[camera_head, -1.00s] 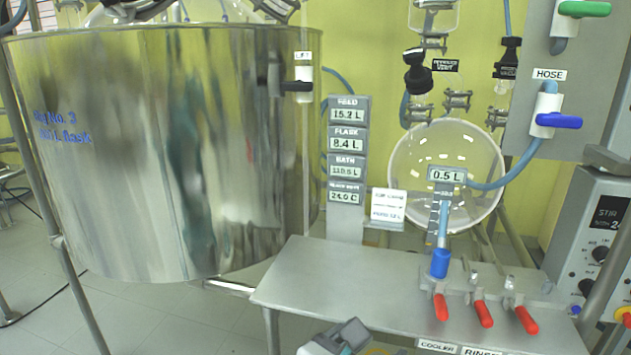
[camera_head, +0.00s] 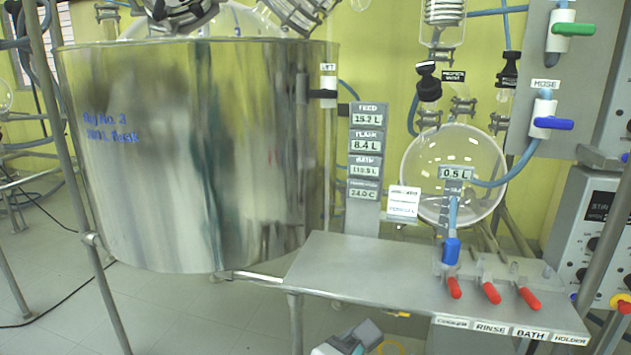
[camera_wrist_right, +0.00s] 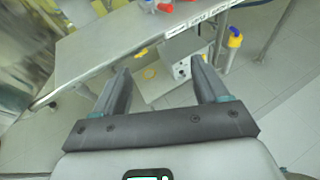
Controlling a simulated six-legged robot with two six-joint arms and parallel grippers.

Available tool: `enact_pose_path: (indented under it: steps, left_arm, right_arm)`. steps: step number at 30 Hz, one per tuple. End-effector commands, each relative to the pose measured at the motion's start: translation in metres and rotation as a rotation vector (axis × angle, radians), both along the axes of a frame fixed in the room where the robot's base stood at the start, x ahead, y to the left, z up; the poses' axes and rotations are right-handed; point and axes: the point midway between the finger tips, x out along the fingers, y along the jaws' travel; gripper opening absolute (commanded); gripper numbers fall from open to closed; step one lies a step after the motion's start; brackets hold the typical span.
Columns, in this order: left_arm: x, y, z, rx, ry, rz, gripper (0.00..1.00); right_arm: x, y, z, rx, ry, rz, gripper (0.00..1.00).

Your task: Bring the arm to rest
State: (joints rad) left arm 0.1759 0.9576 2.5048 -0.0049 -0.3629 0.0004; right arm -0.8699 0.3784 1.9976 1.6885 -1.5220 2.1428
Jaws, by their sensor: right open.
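My right gripper (camera_wrist_right: 160,80) is open and empty in the right wrist view, its two dark fingers apart over the floor, with the steel bench beyond them. In the head view a grey and dark part of my right arm (camera_head: 348,338) shows at the bottom edge, below the bench; its fingers cannot be made out there. My left gripper is not in view.
A steel bench (camera_head: 350,265) carries several red-handled valves (camera_head: 491,292). A large steel bath (camera_head: 200,160) stands at the left. A round glass flask (camera_head: 480,150) hangs behind the bench. A panel with hose valves (camera_head: 552,123) is at the right. Open floor (camera_head: 200,310) lies at lower left.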

Motion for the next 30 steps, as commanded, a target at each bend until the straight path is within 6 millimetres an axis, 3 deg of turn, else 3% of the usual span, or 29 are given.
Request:
enact_pose_path:
  steps: [11,14,17,20,23,24,27,30]
  left_arm:
    - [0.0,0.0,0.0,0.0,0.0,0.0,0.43]
    - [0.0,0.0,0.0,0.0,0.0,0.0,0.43]
    - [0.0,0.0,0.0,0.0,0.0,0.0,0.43]
    - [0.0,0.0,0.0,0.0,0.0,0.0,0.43]
    - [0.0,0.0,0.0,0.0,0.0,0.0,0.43]
    - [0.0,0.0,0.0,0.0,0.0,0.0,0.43]
    - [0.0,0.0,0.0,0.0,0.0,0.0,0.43]
    - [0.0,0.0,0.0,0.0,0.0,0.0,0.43]
  right_arm:
    - [0.034,-0.096,-0.086,-0.128,0.191,-0.212,0.73]
    - [0.043,-0.126,-0.12,-0.195,0.258,-0.213,0.73]
    - [0.052,-0.159,-0.171,-0.301,0.396,-0.131,0.73]
    - [0.053,-0.187,-0.247,-0.452,0.648,0.107,0.73]
    - [0.034,-0.19,-0.33,-0.607,0.927,0.506,0.73]
    - [0.02,-0.184,-0.36,-0.67,1.02,0.702,0.73]
    - [-0.025,-0.149,-0.42,-0.851,1.151,1.26,0.73]
    - [-0.072,-0.103,-0.447,-1.074,1.098,1.798,0.73]
